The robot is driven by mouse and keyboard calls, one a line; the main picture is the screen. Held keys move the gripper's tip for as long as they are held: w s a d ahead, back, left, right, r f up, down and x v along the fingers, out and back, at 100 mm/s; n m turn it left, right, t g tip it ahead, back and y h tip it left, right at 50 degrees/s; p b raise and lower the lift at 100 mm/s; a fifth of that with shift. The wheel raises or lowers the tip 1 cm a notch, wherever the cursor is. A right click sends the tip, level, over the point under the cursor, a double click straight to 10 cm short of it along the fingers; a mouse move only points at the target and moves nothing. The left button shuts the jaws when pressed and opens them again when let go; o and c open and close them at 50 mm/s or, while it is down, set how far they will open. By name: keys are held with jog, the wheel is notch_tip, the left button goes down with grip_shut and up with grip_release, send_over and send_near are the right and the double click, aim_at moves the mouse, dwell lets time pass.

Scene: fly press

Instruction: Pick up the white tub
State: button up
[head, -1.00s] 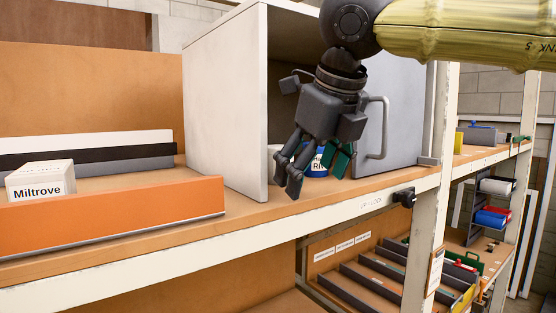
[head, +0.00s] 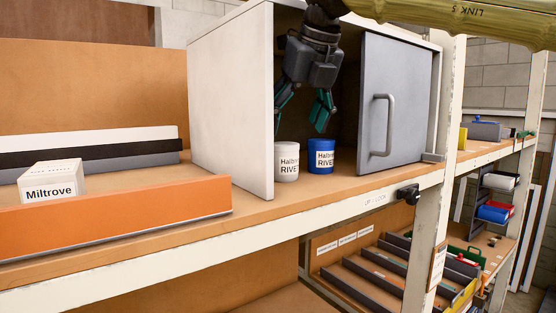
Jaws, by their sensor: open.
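The white tub (head: 287,162) stands upright inside the cabinet (head: 230,105), just right of its left wall, with dark lettering on its front. A blue tub (head: 321,156) with a white label stands close to its right. My gripper (head: 303,107) is at the cabinet's opening, above the two tubs. Its dark fingers with green pads point down and are spread apart, with nothing between them. The fingertips are above the tubs' rims and apart from them in the picture.
A grey door with a handle (head: 380,125) covers the cabinet's right part. A cabinet wall stands close left of the white tub. An orange-fronted tray (head: 120,212) with a white Miltrove box (head: 50,182) lies on the shelf at left. A black knob (head: 407,194) sits on the shelf edge.

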aim_at(285, 157)
jog(key=shift+p+x, duration=1.8)
jog(key=shift+x, duration=3)
jog(key=shift+d+r, duration=0.1)
jog(key=shift+c, duration=1.1)
jog(key=c, duration=1)
jog(key=shift+c, duration=0.8)
jog(key=shift+r, duration=0.1)
